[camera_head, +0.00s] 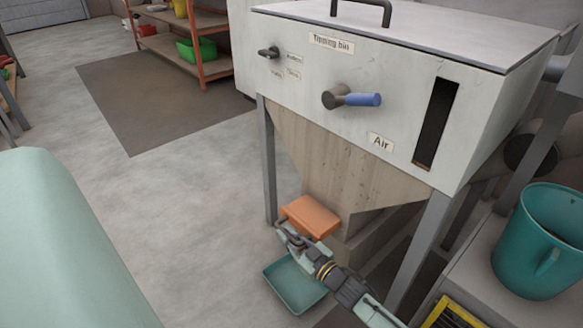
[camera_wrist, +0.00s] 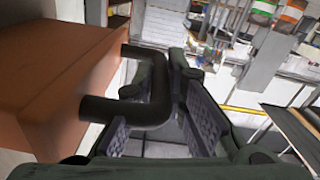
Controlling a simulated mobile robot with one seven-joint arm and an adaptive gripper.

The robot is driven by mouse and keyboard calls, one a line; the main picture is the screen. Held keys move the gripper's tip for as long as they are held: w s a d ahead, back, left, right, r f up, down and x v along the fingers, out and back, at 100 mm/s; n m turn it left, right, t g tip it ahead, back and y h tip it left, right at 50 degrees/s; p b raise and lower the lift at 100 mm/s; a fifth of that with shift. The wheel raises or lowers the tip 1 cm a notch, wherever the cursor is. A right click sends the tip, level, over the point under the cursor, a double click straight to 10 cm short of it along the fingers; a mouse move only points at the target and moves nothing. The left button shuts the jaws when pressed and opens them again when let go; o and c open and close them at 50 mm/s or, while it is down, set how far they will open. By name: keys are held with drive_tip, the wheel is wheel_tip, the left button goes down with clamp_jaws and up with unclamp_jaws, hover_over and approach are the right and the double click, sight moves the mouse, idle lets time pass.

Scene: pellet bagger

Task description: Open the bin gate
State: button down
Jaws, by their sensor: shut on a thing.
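The bin gate is an orange slab (camera_head: 311,216) at the foot of the bin's tapered hopper (camera_head: 335,165). It juts out at the front left of the outlet. In the wrist view the orange slab (camera_wrist: 50,85) fills the left side, with a dark bent bar handle (camera_wrist: 158,85) on its face. My gripper (camera_head: 284,232) is at the slab's near left side. In the wrist view my gripper's fingers (camera_wrist: 160,105) are around the handle and shut on it. The gate's inner part and the outlet opening are hidden.
A teal tray (camera_head: 296,287) lies on the floor below the gate. Steel legs (camera_head: 418,255) stand either side of the hopper. A teal jug (camera_head: 540,240) stands on a surface at right. The bin front carries a blue-gripped lever (camera_head: 352,99).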

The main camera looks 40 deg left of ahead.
drive_tip(key=c, duration=1.6)
unclamp_jaws()
drive_tip(key=s+d, duration=0.1)
drive_tip(key=d, duration=1.1)
drive_tip(key=shift+a, duration=0.1)
